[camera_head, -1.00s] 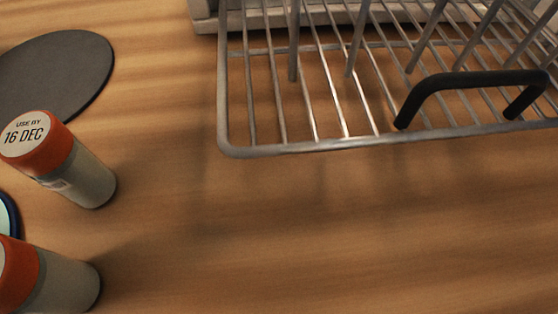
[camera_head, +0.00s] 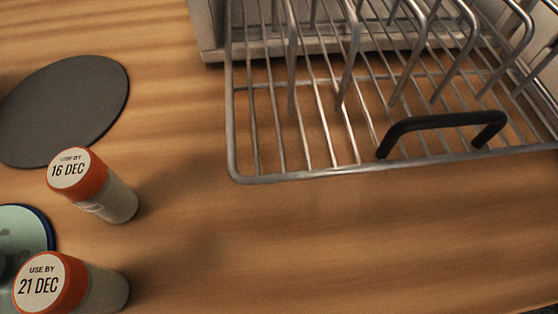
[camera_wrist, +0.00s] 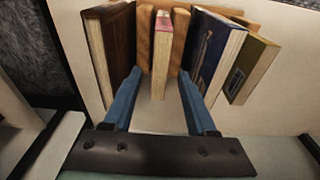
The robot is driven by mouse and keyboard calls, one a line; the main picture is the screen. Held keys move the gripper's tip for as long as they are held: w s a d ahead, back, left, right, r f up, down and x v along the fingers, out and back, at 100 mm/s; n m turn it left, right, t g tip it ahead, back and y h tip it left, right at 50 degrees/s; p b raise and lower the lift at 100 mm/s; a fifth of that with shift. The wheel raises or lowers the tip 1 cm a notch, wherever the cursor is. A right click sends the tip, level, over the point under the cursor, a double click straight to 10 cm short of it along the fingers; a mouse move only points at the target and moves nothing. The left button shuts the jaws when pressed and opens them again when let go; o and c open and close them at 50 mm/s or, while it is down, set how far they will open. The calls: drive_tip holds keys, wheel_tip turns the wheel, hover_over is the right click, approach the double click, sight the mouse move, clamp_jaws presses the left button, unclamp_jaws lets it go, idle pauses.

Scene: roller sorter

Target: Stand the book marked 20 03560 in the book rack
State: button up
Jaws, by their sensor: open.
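In the wrist view my gripper (camera_wrist: 158,82) is open, its two blue fingers pointing at a row of upright books. A thin book with a pale, pink-topped spine (camera_wrist: 163,42) stands between the finger lines, with wooden pieces (camera_wrist: 144,38) beside it. A brown book (camera_wrist: 112,40) stands to the left, a dark blue book (camera_wrist: 210,50) and an olive book (camera_wrist: 248,72) to the right. I cannot read the number 20 03560 on any of them. In the head view a wire rack (camera_head: 300,174) with upright loop dividers and a black handle stands at upper right; its visible slots are empty.
In the head view, orange-capped jars marked 16 DEC (camera_head: 92,186) and 21 DEC (camera_head: 70,284) stand at left, near a dark round mat (camera_head: 65,110) and a blue-rimmed disc (camera_head: 25,230). The wooden surface in front of the rack is clear.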

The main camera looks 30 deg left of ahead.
drive_tip(key=shift+s+d+r+p, duration=0.15)
drive_tip(key=shift+r+p, duration=0.15)
drive_tip(key=shift+r, duration=0.75)
drive_tip(key=shift+s+r+p, duration=0.1)
drive_tip(key=shift+r+p, duration=0.2)
drive_tip(key=shift+r, duration=0.75)
